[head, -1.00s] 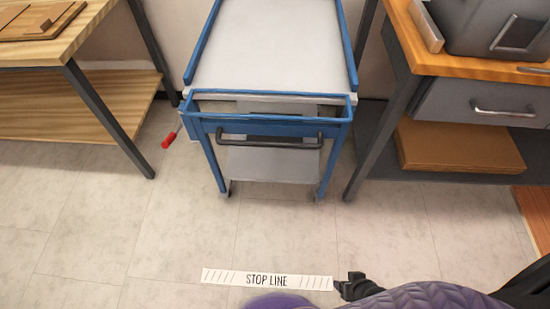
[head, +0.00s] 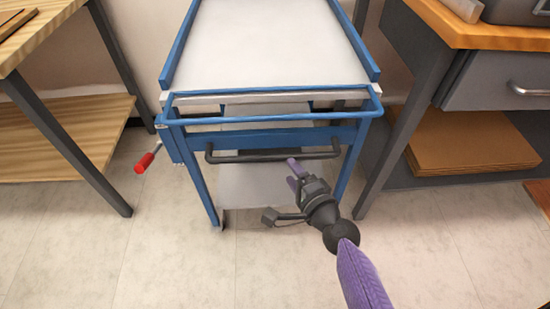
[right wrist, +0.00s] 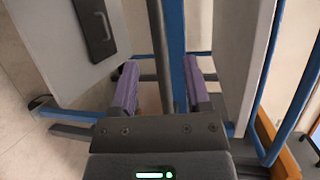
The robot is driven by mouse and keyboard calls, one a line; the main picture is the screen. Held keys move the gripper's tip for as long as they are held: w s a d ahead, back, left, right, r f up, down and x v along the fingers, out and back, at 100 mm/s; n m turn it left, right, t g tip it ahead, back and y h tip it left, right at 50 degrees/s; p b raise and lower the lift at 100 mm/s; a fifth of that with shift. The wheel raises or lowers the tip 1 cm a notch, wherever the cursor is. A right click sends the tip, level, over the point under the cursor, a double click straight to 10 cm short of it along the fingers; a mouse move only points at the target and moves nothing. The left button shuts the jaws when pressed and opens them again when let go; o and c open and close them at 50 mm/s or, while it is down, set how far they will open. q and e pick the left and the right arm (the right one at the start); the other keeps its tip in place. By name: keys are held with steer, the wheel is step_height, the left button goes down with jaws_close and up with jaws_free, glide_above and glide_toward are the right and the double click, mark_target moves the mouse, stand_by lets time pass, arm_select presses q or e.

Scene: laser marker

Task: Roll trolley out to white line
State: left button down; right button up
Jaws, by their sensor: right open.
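The trolley (head: 265,45) has a blue frame and a pale top, and stands between two benches. A black bar handle (head: 240,157) runs across its front below the blue rail. My right gripper (head: 293,172) is open, with its purple fingertips close to the right part of this handle. In the right wrist view, a dark bar (right wrist: 157,45) and a blue bar (right wrist: 176,50) lie ahead between the two fingers. I cannot tell whether the fingers touch the handle. The white line is out of view now. My left gripper is not in view.
A red-tipped lever (head: 145,162) sticks out at the trolley's left. A wooden bench (head: 65,120) stands left, and a bench with a drawer (head: 505,85) stands right, its leg near the trolley. The pale floor (head: 180,250) in front is clear.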

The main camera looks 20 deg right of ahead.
mark_target(281, 160)
steer(key=b+x, duration=0.1)
steer(key=x, duration=0.6)
steer(key=shift+b, duration=0.4)
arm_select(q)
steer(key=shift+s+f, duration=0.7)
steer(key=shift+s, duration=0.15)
arm_select(e)
jaws_close()
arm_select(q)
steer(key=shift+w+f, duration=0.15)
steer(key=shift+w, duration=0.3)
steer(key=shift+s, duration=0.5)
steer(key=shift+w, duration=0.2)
